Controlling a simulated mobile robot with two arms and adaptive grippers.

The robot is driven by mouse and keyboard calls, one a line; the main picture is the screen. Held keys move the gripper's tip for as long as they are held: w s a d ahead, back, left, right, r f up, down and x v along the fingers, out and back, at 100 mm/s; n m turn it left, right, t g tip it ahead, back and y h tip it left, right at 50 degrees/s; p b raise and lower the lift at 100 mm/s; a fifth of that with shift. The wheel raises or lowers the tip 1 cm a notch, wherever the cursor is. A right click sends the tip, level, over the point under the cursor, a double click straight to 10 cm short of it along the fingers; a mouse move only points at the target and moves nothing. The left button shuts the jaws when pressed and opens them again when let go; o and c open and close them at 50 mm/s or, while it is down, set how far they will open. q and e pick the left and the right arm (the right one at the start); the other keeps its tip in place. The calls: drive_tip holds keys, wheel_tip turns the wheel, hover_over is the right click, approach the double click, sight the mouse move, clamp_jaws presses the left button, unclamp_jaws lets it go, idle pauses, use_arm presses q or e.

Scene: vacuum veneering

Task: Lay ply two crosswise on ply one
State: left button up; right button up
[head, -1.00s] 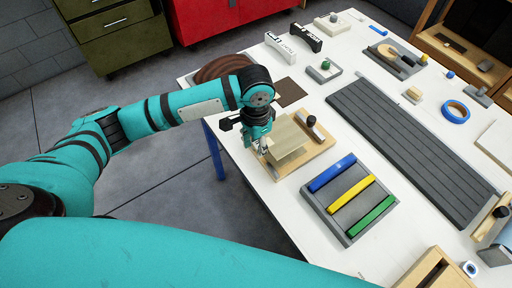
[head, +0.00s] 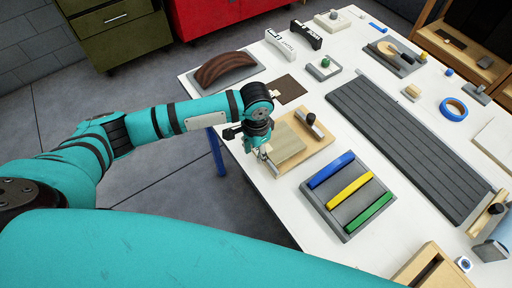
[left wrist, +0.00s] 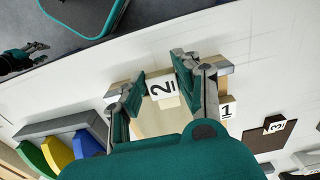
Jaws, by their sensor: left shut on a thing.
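My left gripper (head: 264,155) is shut on the near edge of ply two (head: 287,150), a thin pale wood sheet. In the left wrist view, the tag "2" on ply two (left wrist: 163,89) shows between the fingers. Ply two lies level, over or on the wooden board (head: 318,150); I cannot tell whether it touches what is below. A tag "1" (left wrist: 226,110) shows beside it in the left wrist view; ply one itself is mostly hidden under ply two. My right gripper (left wrist: 22,58) shows small at the left edge there, clear of the plies; its opening is unclear.
A grey tray (head: 343,222) with blue, yellow and green bars is in front. Behind lie a dark brown sheet (head: 289,89) and a curved brown form (head: 225,69). A grey slatted mat (head: 410,145) lies right.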

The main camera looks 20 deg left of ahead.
use_arm(q)
drive_tip(key=o, duration=0.9)
drive_tip(key=shift+c, duration=0.2)
use_arm(e)
drive_tip(key=shift+d, duration=0.25)
use_arm(q)
wheel_tip(320, 180, up, 13)
drive_tip(key=b, duration=0.3)
use_arm(e)
wheel_tip(320, 180, down, 3)
use_arm(q)
drive_tip(key=shift+r, duration=0.1)
